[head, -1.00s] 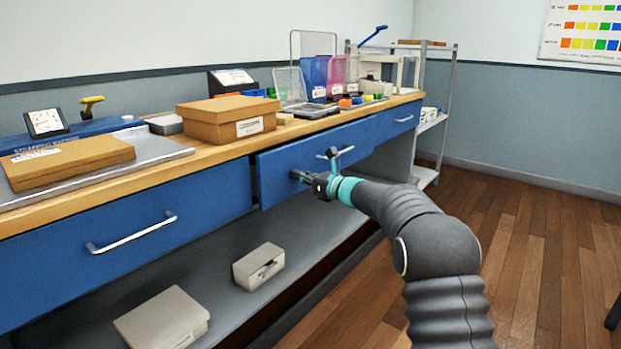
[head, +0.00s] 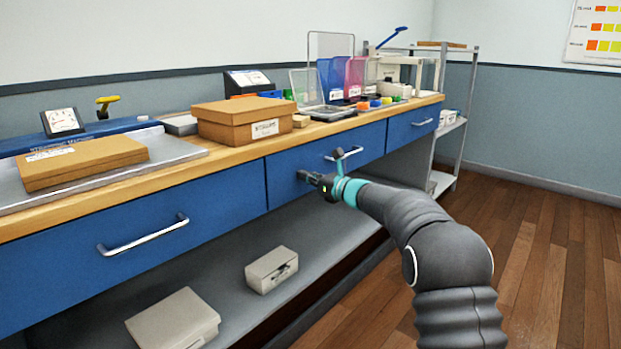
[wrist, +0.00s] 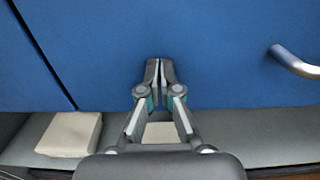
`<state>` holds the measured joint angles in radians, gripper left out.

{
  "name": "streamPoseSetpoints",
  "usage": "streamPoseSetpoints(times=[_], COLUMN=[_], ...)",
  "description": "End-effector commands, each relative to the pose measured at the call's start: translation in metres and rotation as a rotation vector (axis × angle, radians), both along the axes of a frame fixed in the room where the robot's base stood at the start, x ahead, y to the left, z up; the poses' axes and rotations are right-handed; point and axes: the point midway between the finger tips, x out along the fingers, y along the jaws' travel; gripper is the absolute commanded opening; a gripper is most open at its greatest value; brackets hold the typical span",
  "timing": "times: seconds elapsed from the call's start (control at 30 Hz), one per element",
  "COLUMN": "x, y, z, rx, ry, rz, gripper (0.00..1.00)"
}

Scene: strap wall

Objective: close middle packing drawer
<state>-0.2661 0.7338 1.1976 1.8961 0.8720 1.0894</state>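The middle drawer (head: 285,184) has a blue front and a silver bar handle (head: 344,153). Its front looks level with the drawers on either side. My gripper (head: 303,176) is at the drawer front, left of and below the handle. In the wrist view my gripper (wrist: 158,64) has its two fingertips together with nothing between them, pointing at the blue front (wrist: 215,55). Whether the tips touch the front is hard to tell. The handle (wrist: 296,62) is apart from the fingers, to the right.
The left drawer (head: 140,235) and right drawer (head: 412,125) look shut. Cardboard boxes (head: 245,120) and coloured bins stand on the wooden bench top. Two pale boxes (head: 272,268) sit on the grey shelf below. The wooden floor (head: 540,260) at right is clear.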

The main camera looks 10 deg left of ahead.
Motion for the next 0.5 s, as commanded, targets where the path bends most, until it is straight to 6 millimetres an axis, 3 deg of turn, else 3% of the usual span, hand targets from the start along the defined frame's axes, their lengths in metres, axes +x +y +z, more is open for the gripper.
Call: streamPoseSetpoints(times=[0.5], x=[-0.037], y=[-0.096], z=[-0.002], rx=[0.000], ry=[0.001], rz=[-0.016], gripper=[0.00])
